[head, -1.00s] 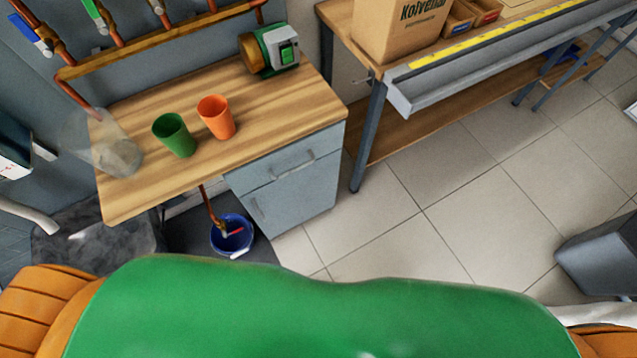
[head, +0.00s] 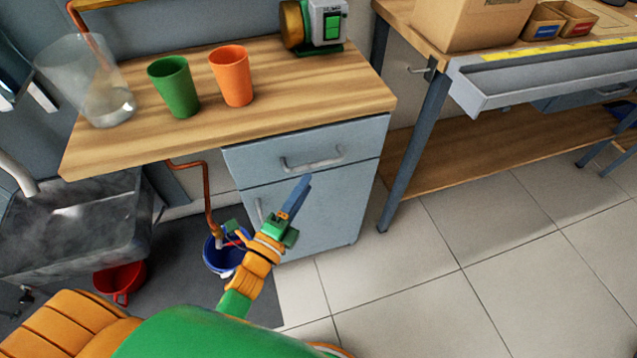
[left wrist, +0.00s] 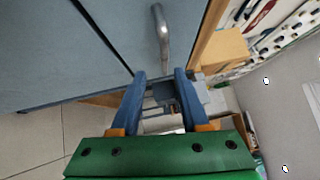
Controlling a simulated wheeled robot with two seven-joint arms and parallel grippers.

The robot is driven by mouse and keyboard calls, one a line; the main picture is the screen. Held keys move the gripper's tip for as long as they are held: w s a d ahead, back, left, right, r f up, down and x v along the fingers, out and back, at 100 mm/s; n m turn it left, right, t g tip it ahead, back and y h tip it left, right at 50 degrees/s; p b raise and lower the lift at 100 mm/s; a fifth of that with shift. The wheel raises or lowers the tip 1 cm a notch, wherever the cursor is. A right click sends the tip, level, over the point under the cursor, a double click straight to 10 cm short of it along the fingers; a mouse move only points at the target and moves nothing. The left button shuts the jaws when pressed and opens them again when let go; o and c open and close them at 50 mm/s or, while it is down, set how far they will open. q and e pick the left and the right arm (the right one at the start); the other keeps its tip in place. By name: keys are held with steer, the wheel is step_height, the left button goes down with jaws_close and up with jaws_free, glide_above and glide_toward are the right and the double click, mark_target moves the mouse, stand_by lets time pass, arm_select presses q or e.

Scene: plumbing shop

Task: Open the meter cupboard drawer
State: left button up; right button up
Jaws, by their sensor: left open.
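The meter cupboard (head: 325,210) is grey-blue, under a wooden top. Its upper drawer (head: 255,160) looks shut and has a bar handle (head: 312,162). The door below has its own handle. My left gripper (head: 304,182) is in front of the cupboard, just below the drawer handle in the head view. In the left wrist view my left gripper (left wrist: 160,74) is open, its two blue fingers apart with nothing between them. The metal handle (left wrist: 161,38) shows just beyond the fingertips there, apart from them. My right gripper is not in view.
On the wooden top (head: 140,150) stand a green cup (head: 174,87), an orange cup (head: 232,77), a clear container (head: 90,80) and a pump (head: 318,25). A blue bucket (head: 222,262) sits left of the cupboard. A workbench (head: 430,110) stands to the right. Floor in front is clear.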

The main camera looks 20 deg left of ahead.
mark_target(318, 162)
arm_select(q)
steer(key=x, duration=0.4)
steer(key=r+x, duration=0.1)
steer(key=x, duration=0.2)
steer(key=shift+d, duration=0.1)
jaws_close()
steer(key=shift+f, duration=0.1)
stand_by(1.0)
